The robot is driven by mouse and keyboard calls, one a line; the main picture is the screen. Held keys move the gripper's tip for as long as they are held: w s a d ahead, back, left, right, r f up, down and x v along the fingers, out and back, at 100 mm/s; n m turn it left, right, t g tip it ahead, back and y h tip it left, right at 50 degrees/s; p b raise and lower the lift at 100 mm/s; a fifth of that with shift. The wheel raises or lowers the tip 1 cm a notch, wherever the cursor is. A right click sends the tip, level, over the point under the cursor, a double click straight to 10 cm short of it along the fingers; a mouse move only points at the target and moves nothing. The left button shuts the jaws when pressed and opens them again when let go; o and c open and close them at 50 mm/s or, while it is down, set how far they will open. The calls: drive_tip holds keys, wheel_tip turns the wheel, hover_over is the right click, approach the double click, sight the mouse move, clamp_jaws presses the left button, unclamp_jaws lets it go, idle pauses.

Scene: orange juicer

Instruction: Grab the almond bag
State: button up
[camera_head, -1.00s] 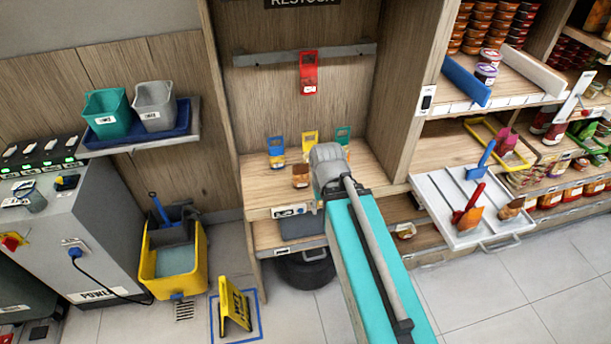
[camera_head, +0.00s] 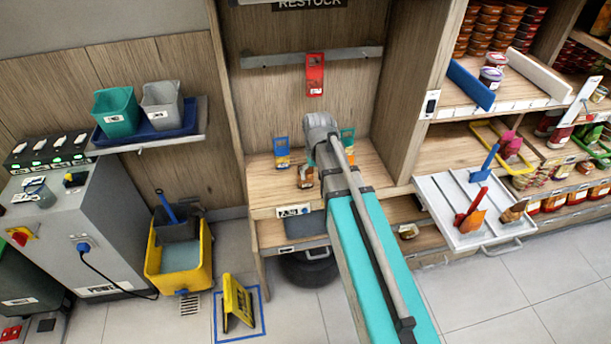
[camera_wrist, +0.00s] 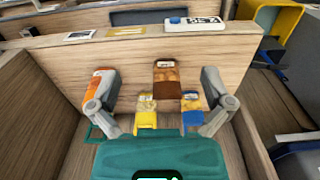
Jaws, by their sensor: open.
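No label is readable, so I cannot be sure which bag holds almonds. A small brown bag (camera_head: 305,177) stands at the front of the niche shelf. It also shows in the wrist view (camera_wrist: 166,76), between the two spread fingers of my gripper (camera_wrist: 157,78). My gripper is open and holds nothing. A yellow-topped bag (camera_wrist: 147,110) and a blue-topped bag (camera_wrist: 190,108) are beside it, nearer the palm. The blue one also shows in the head view (camera_head: 282,152). An orange bag (camera_wrist: 98,86) is by the left finger. In the head view my arm hides the fingers.
A teal-topped bag (camera_head: 347,136) stands right of my wrist. A red bag (camera_head: 315,74) hangs on the rail (camera_head: 268,59) above.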

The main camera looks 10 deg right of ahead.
drive_tip(key=w+a+r+p, duration=0.1)
drive_tip(key=w+r+p, duration=0.1)
drive_tip(key=w, duration=1.1)
drive_tip(key=shift+w+r, duration=0.2)
drive_tip(key=shift+w, duration=0.15)
drive_tip(key=shift+f, duration=0.1)
wheel_tip(320, 180, down, 7)
drive_tip(key=b, duration=0.7)
drive_tip(key=shift+a, duration=0.1)
drive_tip(key=shift+f+b, duration=0.7)
drive_tip(key=shift+b, duration=0.15)
drive_tip(key=shift+f, duration=0.1)
drive_tip(key=shift+f+b, duration=2.5)
drive_tip(key=shift+b, duration=0.1)
drive_tip(key=shift+d, duration=0.2)
drive_tip(key=shift+c, duration=0.3)
drive_tip(key=c, duration=0.8)
